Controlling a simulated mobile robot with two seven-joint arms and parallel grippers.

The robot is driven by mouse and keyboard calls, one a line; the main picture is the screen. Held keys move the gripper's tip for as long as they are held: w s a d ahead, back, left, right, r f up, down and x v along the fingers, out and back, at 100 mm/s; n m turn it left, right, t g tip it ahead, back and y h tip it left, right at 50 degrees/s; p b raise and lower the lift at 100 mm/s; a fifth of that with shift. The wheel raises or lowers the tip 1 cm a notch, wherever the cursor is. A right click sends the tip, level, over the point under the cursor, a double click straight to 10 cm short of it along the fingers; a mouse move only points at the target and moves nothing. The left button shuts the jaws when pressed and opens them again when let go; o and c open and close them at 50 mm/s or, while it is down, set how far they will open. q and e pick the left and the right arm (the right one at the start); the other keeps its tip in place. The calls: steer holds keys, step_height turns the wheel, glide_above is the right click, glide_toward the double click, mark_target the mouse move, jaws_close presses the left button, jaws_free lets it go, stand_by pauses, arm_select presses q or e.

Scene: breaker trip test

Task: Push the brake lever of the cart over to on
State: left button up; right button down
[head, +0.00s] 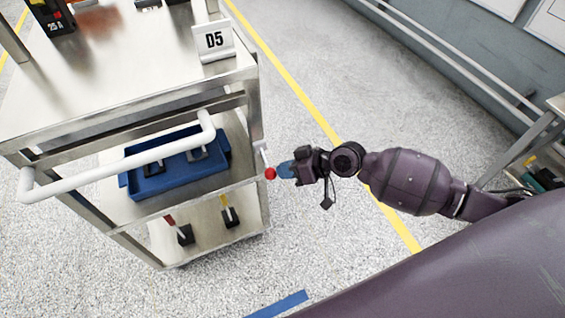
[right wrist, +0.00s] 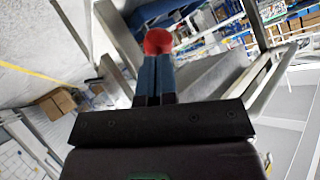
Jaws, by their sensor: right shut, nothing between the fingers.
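The cart is a metal trolley with shelves and a white push handle (head: 120,163), at the left of the head view. Its brake lever has a red ball knob (head: 270,173) on a pale arm at the cart's right front post. My right gripper (head: 285,170) is shut and empty, with its blue fingertips at the right side of the knob. In the right wrist view the red knob (right wrist: 158,41) sits right at the tips of the closed fingers (right wrist: 155,78). I cannot tell whether they touch. My left gripper is not in view.
A blue tray (head: 128,184) lies on the middle shelf and black devices (head: 231,217) stand on the lower one. Speckled floor with a yellow line (head: 290,85) is clear right of the cart. A railing (head: 440,55) runs along the wall.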

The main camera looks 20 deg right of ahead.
steer(key=shift+w+f+t+b, duration=0.15)
steer(key=shift+f+t+b, duration=0.15)
steer(key=shift+f+b, duration=0.45)
stand_by(0.3)
steer(key=shift+r+p, duration=0.45)
steer(key=shift+r, duration=0.35)
